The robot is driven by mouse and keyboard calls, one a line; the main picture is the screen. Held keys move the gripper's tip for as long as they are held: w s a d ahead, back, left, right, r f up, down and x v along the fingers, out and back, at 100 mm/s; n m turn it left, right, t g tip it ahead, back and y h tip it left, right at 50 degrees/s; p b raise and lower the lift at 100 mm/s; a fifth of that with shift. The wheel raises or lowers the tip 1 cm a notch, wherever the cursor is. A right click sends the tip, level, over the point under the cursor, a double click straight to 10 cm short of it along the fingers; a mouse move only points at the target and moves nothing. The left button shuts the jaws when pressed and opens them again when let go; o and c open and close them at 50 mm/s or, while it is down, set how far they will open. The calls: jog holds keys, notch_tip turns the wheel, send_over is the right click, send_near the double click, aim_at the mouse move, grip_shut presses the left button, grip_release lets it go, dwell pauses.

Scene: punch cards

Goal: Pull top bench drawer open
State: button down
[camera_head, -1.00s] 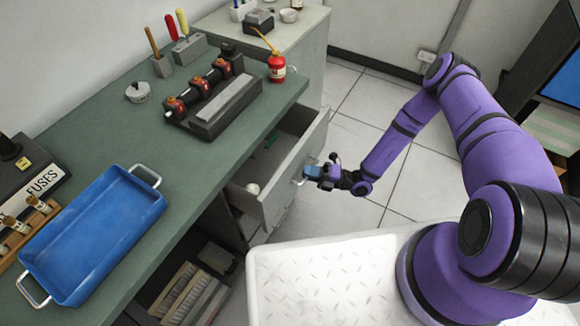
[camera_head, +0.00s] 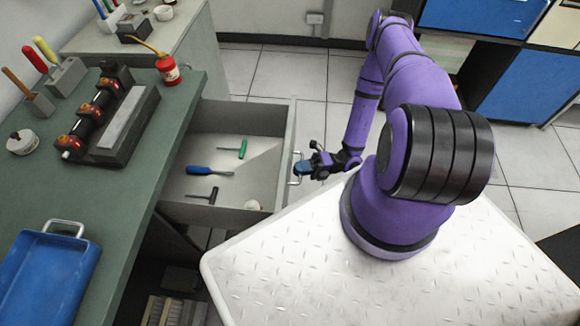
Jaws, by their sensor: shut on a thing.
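The top bench drawer (camera_head: 245,115) is a grey box pulled well out from under the green bench (camera_head: 140,198). Inside it lie a green-handled tool (camera_head: 233,150), a blue-handled screwdriver (camera_head: 205,171), a dark T-handled tool (camera_head: 206,194) and a small pale round thing (camera_head: 253,205) near the front corner. My gripper (camera_head: 299,170) is at the outside of the drawer front, shut on the metal bar handle (camera_head: 293,181). The gripper partly hides the handle.
A blue tray (camera_head: 45,275) with metal handles, a black fixture (camera_head: 110,125), a tool block (camera_head: 62,75) and a red oil can (camera_head: 168,68) stand on the bench. Blue-fronted cabinets (camera_head: 515,88) stand at the back right. Tiled floor is clear beyond the drawer.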

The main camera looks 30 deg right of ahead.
jog(key=shift+s+d, duration=0.2)
jog(key=c, duration=1.4)
grip_release()
jog(key=shift+c, duration=0.2)
jog(key=shift+d, duration=0.1)
jog(key=v, duration=1)
jog(key=shift+d, duration=0.3)
